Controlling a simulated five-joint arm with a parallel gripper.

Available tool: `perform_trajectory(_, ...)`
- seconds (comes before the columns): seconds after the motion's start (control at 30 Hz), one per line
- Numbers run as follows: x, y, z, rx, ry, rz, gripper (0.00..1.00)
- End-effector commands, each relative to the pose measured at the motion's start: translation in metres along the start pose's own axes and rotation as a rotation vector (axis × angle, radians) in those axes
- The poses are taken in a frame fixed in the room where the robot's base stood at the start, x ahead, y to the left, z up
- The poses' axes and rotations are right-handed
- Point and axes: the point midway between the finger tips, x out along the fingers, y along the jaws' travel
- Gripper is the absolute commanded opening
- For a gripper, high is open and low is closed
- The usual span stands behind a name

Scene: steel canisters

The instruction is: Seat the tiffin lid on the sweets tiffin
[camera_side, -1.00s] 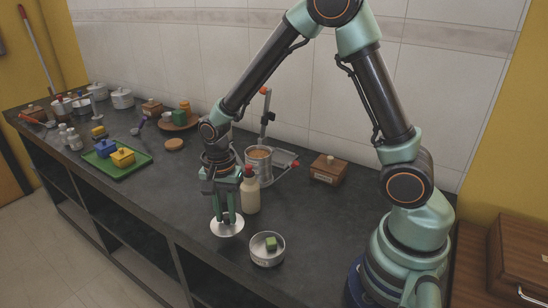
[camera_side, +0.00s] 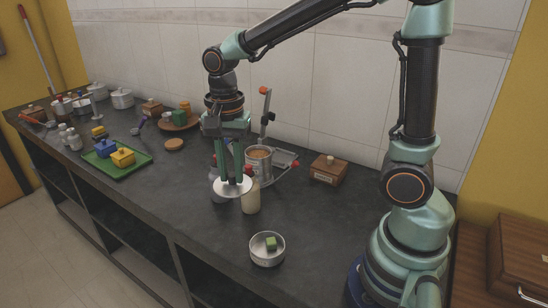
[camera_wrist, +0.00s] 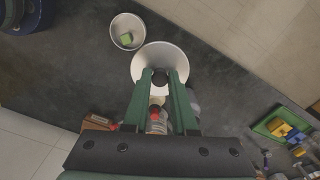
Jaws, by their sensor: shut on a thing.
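The tiffin lid (camera_side: 233,187) is a round, pale steel disc with a dark knob, held level above the counter. My gripper (camera_side: 232,177) is shut on its knob; in the wrist view the lid (camera_wrist: 150,58) lies just beyond my fingertips (camera_wrist: 160,77). The sweets tiffin (camera_side: 267,257) is a low, round, open steel tin on the counter near the front edge. A green cube-shaped sweet (camera_side: 271,243) sits inside it. The tin also shows in the wrist view (camera_wrist: 117,30), beside the lid and apart from it. In the side view the lid is higher than the tin and to its left.
A wooden box (camera_side: 328,170) is farther right. A green tray (camera_side: 118,162) with blocks lies left. The counter around the tin is clear.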

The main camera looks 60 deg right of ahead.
Motion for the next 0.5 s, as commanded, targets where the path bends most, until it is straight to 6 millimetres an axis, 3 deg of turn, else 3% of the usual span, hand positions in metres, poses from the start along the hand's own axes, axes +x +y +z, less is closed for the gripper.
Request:
perform_trajectory(0.2, 0.041, 0.042, 0.014, -0.001, -0.001, 0.003, 0.0)
perform_trajectory(0.5, 0.069, 0.074, 0.024, 0.0, 0.0, 0.0, 0.0)
